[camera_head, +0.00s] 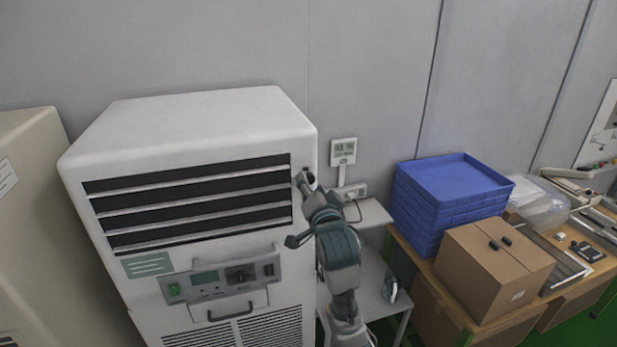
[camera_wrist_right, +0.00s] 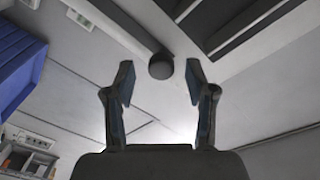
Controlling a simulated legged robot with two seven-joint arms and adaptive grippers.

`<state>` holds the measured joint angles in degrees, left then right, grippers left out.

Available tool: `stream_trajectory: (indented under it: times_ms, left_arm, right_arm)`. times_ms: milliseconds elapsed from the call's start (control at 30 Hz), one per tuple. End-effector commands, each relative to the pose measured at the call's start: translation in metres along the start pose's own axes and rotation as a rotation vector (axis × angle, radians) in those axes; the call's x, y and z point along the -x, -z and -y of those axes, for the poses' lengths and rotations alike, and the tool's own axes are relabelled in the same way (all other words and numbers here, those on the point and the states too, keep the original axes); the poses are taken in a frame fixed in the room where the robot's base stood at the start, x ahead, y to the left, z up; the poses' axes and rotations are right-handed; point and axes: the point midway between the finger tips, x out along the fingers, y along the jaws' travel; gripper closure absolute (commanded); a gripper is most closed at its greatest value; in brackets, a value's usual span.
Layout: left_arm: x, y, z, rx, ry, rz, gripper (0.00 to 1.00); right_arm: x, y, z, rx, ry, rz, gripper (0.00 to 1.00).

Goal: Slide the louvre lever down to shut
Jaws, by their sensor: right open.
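A white cabinet (camera_head: 200,120) carries dark horizontal louvres (camera_head: 190,200) on its front, with open gaps between the slats. The louvres also show at the top of the right wrist view (camera_wrist_right: 235,20). My right gripper (camera_head: 305,182) is at the right edge of the louvre panel, near its upper part. In the right wrist view my right gripper (camera_wrist_right: 160,82) is open, with a dark round knob (camera_wrist_right: 160,66), apparently the lever's, between and just beyond the fingertips. Contact cannot be told. In the head view the gripper mostly hides the lever. My left gripper is not in view.
A control panel (camera_head: 222,279) with a handle sits below the louvres. Blue stacked trays (camera_head: 455,180) and a cardboard box (camera_head: 493,270) stand on a bench to the right. A beige cabinet (camera_head: 30,220) is at left.

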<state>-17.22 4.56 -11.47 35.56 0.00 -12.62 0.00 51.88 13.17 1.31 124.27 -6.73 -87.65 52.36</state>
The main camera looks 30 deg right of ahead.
Motion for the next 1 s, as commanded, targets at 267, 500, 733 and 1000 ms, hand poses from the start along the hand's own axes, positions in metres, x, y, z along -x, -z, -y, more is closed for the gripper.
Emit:
stream_trajectory:
  times_ms: [267,500,733,1000]
  left_arm:
    - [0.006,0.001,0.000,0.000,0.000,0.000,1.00]
    - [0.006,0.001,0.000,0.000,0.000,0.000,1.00]
    - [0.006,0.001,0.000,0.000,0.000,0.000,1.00]
    - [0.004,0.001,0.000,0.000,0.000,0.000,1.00]
  right_arm:
    - [-0.029,0.001,0.000,0.001,-0.001,0.000,0.44]
    - [-0.031,0.000,0.000,0.000,0.001,-0.001,0.44]
    - [-0.031,0.000,0.000,0.001,0.000,-0.001,0.87]
    - [-0.031,-0.001,-0.002,0.000,0.000,-0.001,1.00]
